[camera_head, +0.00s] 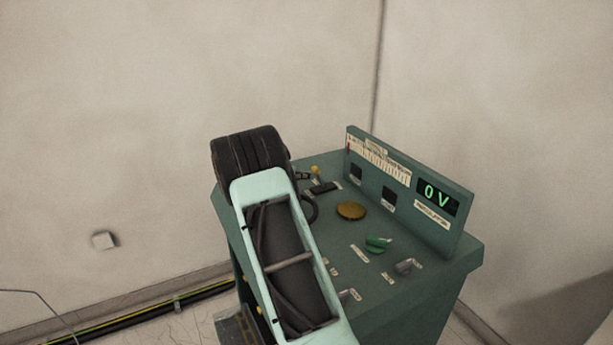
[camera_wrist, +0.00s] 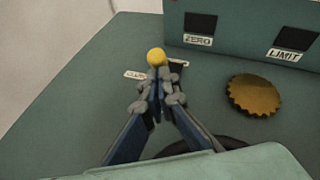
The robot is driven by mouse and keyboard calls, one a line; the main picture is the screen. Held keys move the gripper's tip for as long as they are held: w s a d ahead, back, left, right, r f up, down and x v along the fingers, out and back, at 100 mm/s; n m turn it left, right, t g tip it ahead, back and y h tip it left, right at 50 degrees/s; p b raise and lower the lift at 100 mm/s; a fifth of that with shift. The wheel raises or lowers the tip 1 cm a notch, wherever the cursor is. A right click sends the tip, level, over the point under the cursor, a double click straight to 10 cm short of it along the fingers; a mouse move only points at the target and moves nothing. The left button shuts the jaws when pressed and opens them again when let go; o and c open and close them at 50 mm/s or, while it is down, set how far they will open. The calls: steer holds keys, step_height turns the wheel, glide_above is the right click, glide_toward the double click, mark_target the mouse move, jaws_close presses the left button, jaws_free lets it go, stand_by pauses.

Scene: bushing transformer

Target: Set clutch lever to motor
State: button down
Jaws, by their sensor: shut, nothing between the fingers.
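A lever with a round yellow knob (camera_wrist: 156,56) stands on the green console top; the knob also shows in the head view (camera_head: 315,169). I take it for the clutch lever. A dark slot plate and a white label (camera_wrist: 135,75) lie at its foot, partly hidden by my fingers, so I cannot read the label or the lever's setting. My gripper (camera_wrist: 160,88) is shut and empty, with its fingertips just on the near side of the knob. I cannot tell whether they touch the lever.
An upright panel with ZERO and LIMIT (camera_wrist: 286,56) labels and a 0 V display (camera_head: 438,197) backs the console top (camera_head: 330,225). A brass knob (camera_wrist: 254,96) is right of my fingers. A green switch (camera_head: 377,243) and a grey one (camera_head: 405,266) sit nearer the front.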

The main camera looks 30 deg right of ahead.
steer(key=shift+r, duration=0.15)
steer(key=shift+d+r+y+p, duration=0.2)
steer(key=shift+d+y+p, duration=0.1)
steer(key=shift+p, duration=0.3)
steer(key=shift+r, duration=0.1)
steer(key=d+r+p, duration=0.2)
steer(key=d+p, duration=0.3)
steer(key=d, duration=0.3)
steer(key=shift+s+d+y+p, duration=0.2)
steer(key=shift+s+y+p, duration=0.05)
steer(key=shift+y+p, duration=0.05)
stand_by(0.4)
steer(key=shift+a+r, duration=0.1)
